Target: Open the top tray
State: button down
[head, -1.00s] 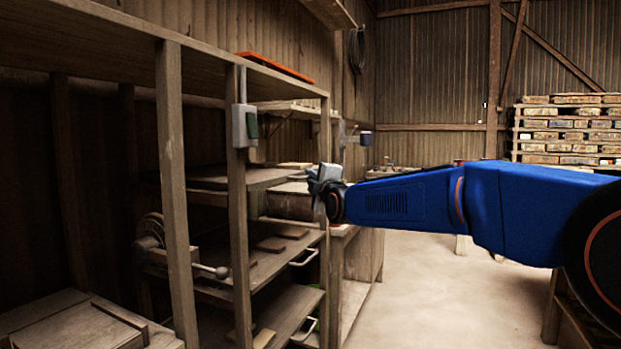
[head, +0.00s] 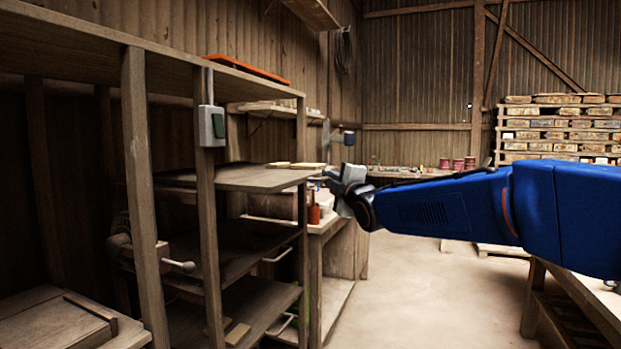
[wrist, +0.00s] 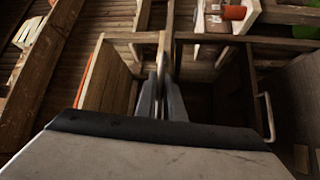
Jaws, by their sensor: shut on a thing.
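The top tray (head: 262,180) is a flat wooden board in the rack, with a few small pale pieces on it. Its front end sticks out past the front post. My gripper (head: 338,176) is at that front end, shut on the tray's handle. The handle itself is mostly hidden by the fingers. In the wrist view my gripper's two fingers (wrist: 160,103) are close together at the middle, against a narrow wooden edge.
Below are a middle tray with a metal handle (head: 278,255) and a lower tray (head: 262,308). A workbench (head: 338,225) stands behind. Open floor (head: 430,300) lies to the right.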

jog(key=s+d, duration=0.3)
jog(key=d, duration=0.7)
jog(key=shift+s+f, duration=0.15)
jog(key=shift+s, duration=0.2)
jog(key=shift+d, duration=0.1)
jog(key=c, duration=1.9)
grip_release()
jog(key=shift+o, duration=0.2)
jog(key=v, duration=1.7)
jog(key=shift+s, duration=0.15)
jog(key=shift+d, duration=0.2)
